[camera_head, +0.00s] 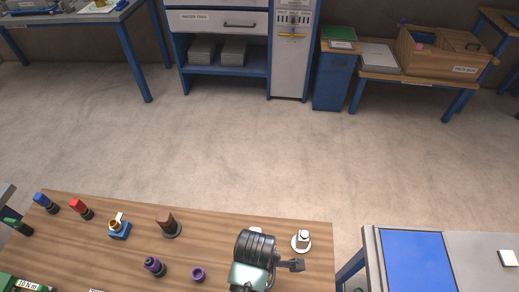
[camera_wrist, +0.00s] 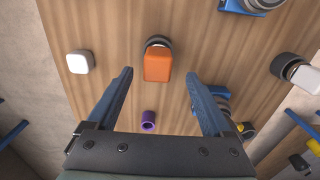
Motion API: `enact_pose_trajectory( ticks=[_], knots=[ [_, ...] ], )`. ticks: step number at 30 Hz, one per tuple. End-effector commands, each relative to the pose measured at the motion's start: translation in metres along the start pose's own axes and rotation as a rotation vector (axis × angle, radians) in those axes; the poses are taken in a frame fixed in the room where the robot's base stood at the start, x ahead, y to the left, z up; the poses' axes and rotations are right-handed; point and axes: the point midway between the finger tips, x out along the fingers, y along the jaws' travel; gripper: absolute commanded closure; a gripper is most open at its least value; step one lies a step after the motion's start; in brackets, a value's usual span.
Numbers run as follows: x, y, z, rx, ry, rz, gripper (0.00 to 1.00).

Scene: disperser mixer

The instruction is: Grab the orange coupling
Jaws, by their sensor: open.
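The orange coupling (camera_wrist: 157,66) is a small orange block with a dark round part at its far end, on the wood table in the wrist view. My gripper (camera_wrist: 159,76) is open and empty, with its two blue fingers to the left and right of the coupling in the picture. Clear gaps show on both sides, and I see no contact. How far the fingertips are above it I cannot tell. In the head view my arm covers part of the table. A brown-orange piece (camera_head: 166,218) on a dark base stands there; whether it is the same coupling I cannot tell.
A purple ring (camera_wrist: 148,121) lies between the fingers, nearer the palm. The wood table (camera_head: 100,262) also bears red (camera_head: 80,209) and blue (camera_head: 45,203) pieces.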

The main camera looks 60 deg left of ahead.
Motion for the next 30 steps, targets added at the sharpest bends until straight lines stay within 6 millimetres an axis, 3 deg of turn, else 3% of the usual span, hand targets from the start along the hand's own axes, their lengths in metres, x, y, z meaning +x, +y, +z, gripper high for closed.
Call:
enact_pose_trajectory(
  ticks=[9, 19, 30],
  knots=[
    [0.039, 0.003, 0.006, -0.002, 0.001, -0.001, 0.15],
    [0.044, 0.003, 0.006, 0.0, 0.0, 0.002, 0.17],
    [0.044, 0.003, 0.006, 0.0, 0.0, 0.001, 0.83]
  ],
)
